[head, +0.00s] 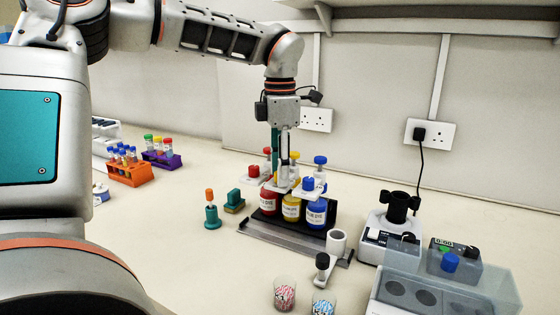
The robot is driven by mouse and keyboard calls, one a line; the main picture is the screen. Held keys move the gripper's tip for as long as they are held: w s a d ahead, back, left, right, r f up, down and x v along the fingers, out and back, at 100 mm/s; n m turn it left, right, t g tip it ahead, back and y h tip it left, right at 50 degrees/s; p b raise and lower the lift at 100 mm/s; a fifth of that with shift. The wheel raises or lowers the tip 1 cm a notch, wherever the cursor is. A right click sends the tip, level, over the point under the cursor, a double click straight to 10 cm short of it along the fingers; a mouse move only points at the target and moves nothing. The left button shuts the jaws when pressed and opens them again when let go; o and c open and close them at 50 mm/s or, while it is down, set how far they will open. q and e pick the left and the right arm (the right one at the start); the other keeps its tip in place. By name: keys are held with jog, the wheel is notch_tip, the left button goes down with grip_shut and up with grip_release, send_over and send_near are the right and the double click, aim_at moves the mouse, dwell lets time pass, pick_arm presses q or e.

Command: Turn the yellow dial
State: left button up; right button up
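Three dye bottles stand in a row on a black stand: a red bottle (268,202), a yellow bottle (291,208) and a blue bottle (317,213). Each has a white dispenser top. A red dial (254,170) and a blue dial (308,184) show on the outer tops. The yellow dial is not clearly visible; the gripper covers the middle top. My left gripper (283,181) points straight down over the yellow bottle's top, its fingers close together. I cannot tell whether they are touching or shut on the dial. My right gripper is out of view.
Teal items (212,216) stand left of the stand. A white cylinder (337,241), two cups of tips (285,294) and a small mixer (386,235) are to the right. A clear-lidded machine (445,285) fills the front right. Tube racks (129,175) stand at the left.

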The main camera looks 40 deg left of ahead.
pick_arm(q)
notch_tip(320, 180, up, 12)
dwell(0.5)
dwell(0.5)
